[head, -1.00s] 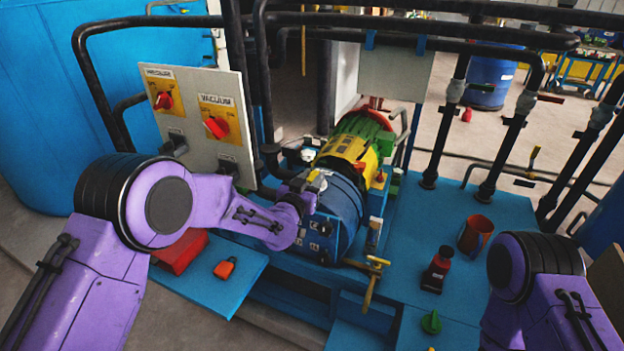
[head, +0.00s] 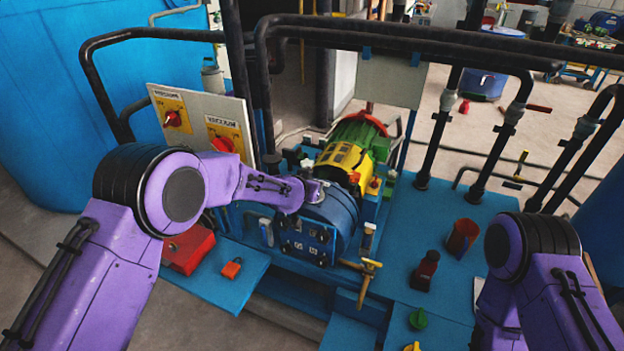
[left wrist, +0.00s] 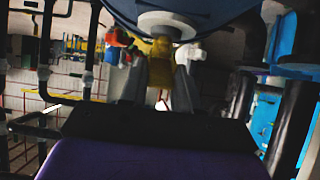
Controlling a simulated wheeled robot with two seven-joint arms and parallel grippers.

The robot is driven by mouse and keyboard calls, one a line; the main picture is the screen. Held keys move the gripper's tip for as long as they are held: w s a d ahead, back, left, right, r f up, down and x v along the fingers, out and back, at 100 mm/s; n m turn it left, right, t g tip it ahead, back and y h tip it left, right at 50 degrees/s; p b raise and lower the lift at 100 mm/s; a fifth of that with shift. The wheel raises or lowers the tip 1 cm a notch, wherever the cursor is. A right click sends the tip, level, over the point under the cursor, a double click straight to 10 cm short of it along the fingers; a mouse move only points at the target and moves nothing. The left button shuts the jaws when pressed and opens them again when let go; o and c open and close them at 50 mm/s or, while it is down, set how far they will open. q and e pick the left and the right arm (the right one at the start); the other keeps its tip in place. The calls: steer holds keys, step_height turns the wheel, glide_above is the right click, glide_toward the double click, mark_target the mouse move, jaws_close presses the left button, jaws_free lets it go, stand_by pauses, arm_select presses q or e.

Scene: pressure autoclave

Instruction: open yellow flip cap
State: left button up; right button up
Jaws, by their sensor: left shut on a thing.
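My left arm reaches in from the left to the top of the blue round vessel (head: 335,213), and its gripper (head: 318,188) is small and partly hidden there in the head view. In the left wrist view, the two grey fingers of this gripper (left wrist: 157,88) close on a small yellow part (left wrist: 160,62), which looks like the yellow flip cap. It sits just under a pale round fitting (left wrist: 167,25) on the blue vessel. Whether the cap is tilted open cannot be told. My right arm shows at the right of the head view; its gripper is out of view.
A grey panel (head: 198,112) with red knobs stands left of the vessel. A motor with a yellow cover (head: 342,160) is behind it. A red cup (head: 462,237), a dark bottle (head: 425,270) and a green knob (head: 418,319) stand on the blue deck. Black pipes cross overhead.

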arm_select(q)
steer(key=shift+r+g, duration=0.15)
steer(key=shift+g, duration=0.15)
steer(key=o, duration=1)
steer(key=b+v, duration=0.2)
steer(key=v, duration=0.8)
steer(key=shift+s+d+r, duration=0.1)
steer(key=shift+s+r, duration=0.1)
